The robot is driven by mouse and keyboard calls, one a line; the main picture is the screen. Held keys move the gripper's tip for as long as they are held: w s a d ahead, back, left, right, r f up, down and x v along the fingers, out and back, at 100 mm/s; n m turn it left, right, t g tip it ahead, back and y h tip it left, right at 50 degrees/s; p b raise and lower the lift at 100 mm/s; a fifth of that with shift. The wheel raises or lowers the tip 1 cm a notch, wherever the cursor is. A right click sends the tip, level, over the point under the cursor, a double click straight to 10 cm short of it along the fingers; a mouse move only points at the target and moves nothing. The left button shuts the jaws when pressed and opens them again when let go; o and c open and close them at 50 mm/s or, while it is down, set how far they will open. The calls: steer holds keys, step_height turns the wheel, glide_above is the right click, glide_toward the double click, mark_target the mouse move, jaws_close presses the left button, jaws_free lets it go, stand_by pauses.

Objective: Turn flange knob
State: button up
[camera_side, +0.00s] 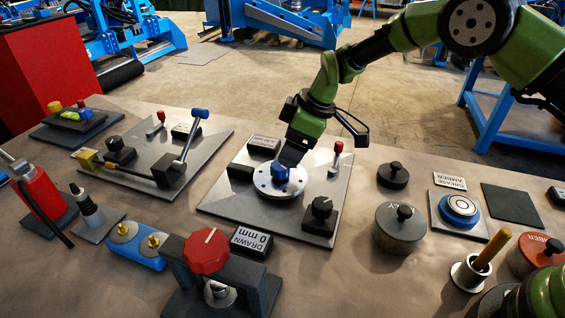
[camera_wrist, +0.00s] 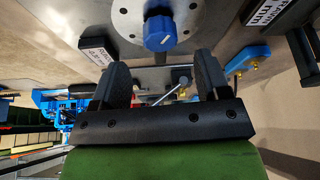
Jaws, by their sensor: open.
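The blue flange knob (camera_side: 280,171) sits at the centre of a round grey flange (camera_side: 262,184) with bolt holes, on a metal plate (camera_side: 225,198). My gripper (camera_side: 291,154) is close above and behind the knob in the side view. Its two dark fingers (camera_wrist: 160,68) are spread with nothing between them. Whether a finger touches the knob I cannot tell.
A red knob (camera_side: 207,251) on a dark bridge and a "DRAWN 0 mm" block (camera_side: 251,242) stand in front.

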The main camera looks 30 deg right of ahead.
mark_target(280, 172)
steer(key=shift+x, duration=2.75)
steer(key=c, duration=0.9)
steer(key=shift+m, duration=0.4)
